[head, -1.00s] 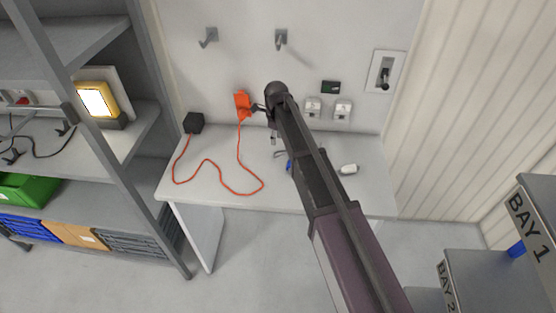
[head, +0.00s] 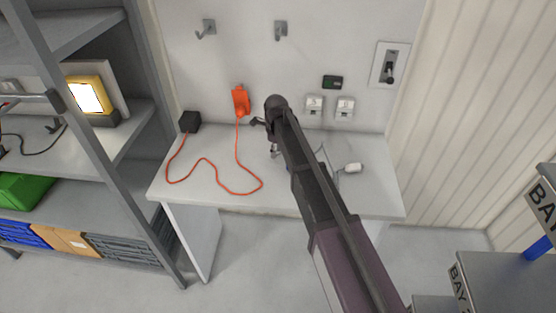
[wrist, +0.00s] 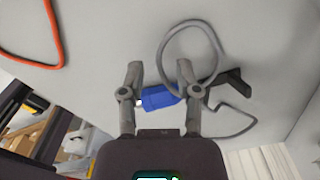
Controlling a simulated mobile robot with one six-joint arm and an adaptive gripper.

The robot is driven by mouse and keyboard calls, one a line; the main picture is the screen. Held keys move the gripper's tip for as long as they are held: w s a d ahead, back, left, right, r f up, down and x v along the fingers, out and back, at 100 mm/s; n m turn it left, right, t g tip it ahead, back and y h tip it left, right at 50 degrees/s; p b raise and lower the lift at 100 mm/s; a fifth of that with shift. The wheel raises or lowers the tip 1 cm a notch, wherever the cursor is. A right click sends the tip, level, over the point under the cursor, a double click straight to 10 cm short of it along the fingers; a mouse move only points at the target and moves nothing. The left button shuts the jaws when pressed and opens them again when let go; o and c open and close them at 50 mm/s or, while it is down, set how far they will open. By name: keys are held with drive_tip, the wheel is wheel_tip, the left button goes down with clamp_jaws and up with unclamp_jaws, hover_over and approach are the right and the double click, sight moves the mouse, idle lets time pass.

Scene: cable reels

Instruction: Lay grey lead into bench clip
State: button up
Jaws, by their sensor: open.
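The grey lead (wrist: 166,47) lies in a loop on the bench in the wrist view, right of and beyond my fingers. Its blue plug (wrist: 158,98) shows between my open fingers; I see no firm grip on it. In the head view part of the grey lead (head: 325,158) shows beside my arm, near a white connector (head: 348,169). A black bracket (wrist: 232,84), perhaps the bench clip, stands by the loop; I cannot tell if the lead sits in it. My gripper (wrist: 160,72) is open; in the head view my gripper (head: 265,136) is partly hidden by my arm.
An orange lead (head: 205,163) runs over the bench (head: 230,204) from a black box (head: 190,122) to an orange device (head: 240,100) on the wall. Shelving (head: 110,150) stands at left. Grey BAY cabinets (head: 505,275) stand at lower right. Two hooks are on the wall.

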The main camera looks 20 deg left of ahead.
sight(276, 160)
drive_tip(key=shift+f+b, duration=0.5)
drive_tip(key=shift+f, duration=0.15)
drive_tip(key=shift+f+b, duration=0.95)
clamp_jaws()
drive_tip(key=shift+r, duration=0.1)
idle(0.3)
drive_tip(key=shift+r+p, duration=2.95)
drive_tip(key=shift+p, duration=0.1)
drive_tip(key=shift+w+d+f+n+b, duration=0.35)
drive_tip(key=shift+w+d, duration=0.9)
drive_tip(key=shift+d, duration=0.25)
drive_tip(key=shift+w+d+f+n+b, duration=0.4)
drive_tip(key=shift+w+d, duration=0.8)
drive_tip(key=shift+d, duration=0.35)
drive_tip(key=shift+w+d+f+n+b, duration=0.35)
drive_tip(key=shift+w+d, duration=0.9)
drive_tip(key=shift+d, duration=0.25)
